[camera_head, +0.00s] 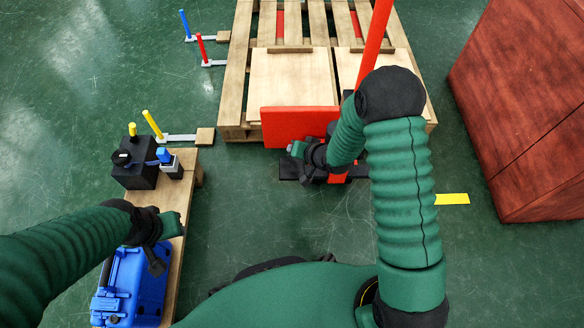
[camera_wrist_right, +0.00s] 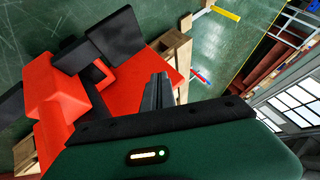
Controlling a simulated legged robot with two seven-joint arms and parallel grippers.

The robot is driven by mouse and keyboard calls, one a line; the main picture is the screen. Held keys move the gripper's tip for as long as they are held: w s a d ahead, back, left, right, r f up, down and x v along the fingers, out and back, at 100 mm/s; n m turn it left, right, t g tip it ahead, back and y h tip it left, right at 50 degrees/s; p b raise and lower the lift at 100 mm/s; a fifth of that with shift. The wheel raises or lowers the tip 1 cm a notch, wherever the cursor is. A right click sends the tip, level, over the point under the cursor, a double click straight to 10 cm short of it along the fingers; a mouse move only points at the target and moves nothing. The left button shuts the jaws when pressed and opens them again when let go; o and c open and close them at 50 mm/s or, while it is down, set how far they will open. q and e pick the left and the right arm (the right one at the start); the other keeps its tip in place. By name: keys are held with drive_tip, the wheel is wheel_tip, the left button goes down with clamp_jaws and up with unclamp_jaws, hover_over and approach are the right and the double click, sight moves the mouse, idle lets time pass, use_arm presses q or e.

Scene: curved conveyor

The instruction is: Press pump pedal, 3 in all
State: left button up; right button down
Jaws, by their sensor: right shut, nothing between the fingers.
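A red pallet jack stands at the near end of the wooden pallet, with its red plate (camera_head: 292,125) facing me and its tall red handle (camera_head: 374,42) rising at the right. Its low black parts (camera_head: 289,169) show near the floor; I cannot tell for sure which is the pump pedal. In the right wrist view, black pads (camera_wrist_right: 116,34) sit beside the red body (camera_wrist_right: 52,92). My right gripper (camera_head: 297,150) is shut and empty, close to the jack's front; contact cannot be told. It also shows in the right wrist view (camera_wrist_right: 156,90). My left gripper (camera_head: 168,240) hangs over the bench.
The pallet (camera_head: 240,70) carries boards. A large red-brown crate (camera_head: 525,110) stands at the right. A low bench (camera_head: 181,200) at the left bears a blue case (camera_head: 133,290) and a black box (camera_head: 135,173). Coloured posts (camera_head: 152,124) stand left of the pallet.

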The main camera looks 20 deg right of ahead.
wheel_tip(320, 180, down, 7)
drive_tip(key=b, duration=0.6)
drive_tip(key=shift+r, duration=0.15)
wheel_tip(320, 180, down, 2)
drive_tip(key=shift+b, duration=0.75)
idle(0.8)
drive_tip(key=shift+f, duration=0.4)
drive_tip(key=shift+f+b, duration=0.75)
drive_tip(key=shift+f, duration=0.8)
idle(1.2)
drive_tip(key=shift+s, duration=0.1)
drive_tip(key=shift+r+p, duration=1.95)
drive_tip(key=shift+p, duration=0.15)
